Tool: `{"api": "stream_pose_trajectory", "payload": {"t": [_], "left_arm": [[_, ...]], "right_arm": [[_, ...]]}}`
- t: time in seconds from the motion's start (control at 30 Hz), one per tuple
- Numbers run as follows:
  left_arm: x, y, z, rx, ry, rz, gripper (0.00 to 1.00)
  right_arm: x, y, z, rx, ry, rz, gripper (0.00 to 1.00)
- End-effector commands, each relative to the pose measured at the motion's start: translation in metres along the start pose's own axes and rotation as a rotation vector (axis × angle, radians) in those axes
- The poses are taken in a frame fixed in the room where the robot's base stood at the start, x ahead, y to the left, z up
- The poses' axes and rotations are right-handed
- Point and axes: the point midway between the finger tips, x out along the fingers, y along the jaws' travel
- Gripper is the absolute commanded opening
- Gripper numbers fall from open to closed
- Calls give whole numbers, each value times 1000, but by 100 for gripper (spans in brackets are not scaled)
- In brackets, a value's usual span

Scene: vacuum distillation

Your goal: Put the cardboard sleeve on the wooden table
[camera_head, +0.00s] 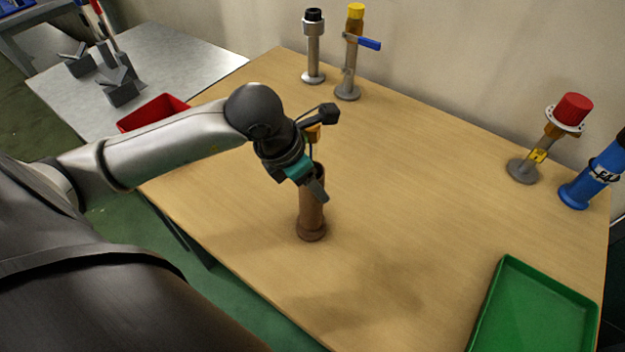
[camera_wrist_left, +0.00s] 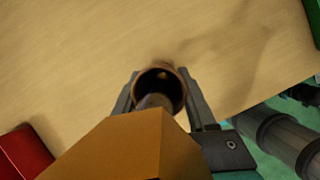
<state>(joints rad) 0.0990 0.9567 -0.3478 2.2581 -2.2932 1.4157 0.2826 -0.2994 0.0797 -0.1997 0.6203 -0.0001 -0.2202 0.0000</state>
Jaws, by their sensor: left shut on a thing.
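The cardboard sleeve (camera_head: 311,215) is a brown upright tube with a wider foot, at the near left part of the wooden table (camera_head: 400,180). Its foot appears to be at the tabletop; I cannot tell whether it touches. My left gripper (camera_head: 319,188) is shut on the upper part of the sleeve, coming from above and the left. In the left wrist view the sleeve's open round mouth (camera_wrist_left: 160,88) sits between the two fingers. Part of the sleeve's upper side is hidden by a finger. My right gripper is not in view.
A green tray (camera_head: 535,310) lies at the near right. A red-capped fitting (camera_head: 570,110) and a blue cylinder (camera_head: 590,180) stand at the right edge. Two valve posts (camera_head: 314,50) stand at the back. A red bin (camera_head: 152,112) is at the left edge. The table's middle is clear.

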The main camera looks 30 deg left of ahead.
Motion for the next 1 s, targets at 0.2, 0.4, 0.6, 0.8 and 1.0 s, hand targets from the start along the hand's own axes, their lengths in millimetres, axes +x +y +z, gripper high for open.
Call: {"api": "stream_pose_trajectory", "payload": {"t": [0.2, 0.4, 0.6, 0.8, 1.0], "left_arm": [[2, 0, -1, 0, 1, 0, 73], [2, 0, -1, 0, 1, 0, 86], [1, 0, 0, 0, 1, 0, 86], [-21, 1, 1, 2, 0, 3, 86], [-68, 1, 0, 4, 2, 6, 86]], "right_arm": [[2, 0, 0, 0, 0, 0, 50], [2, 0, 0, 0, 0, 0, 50], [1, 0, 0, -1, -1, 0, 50], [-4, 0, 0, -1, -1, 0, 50], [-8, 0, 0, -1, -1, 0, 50]]}}
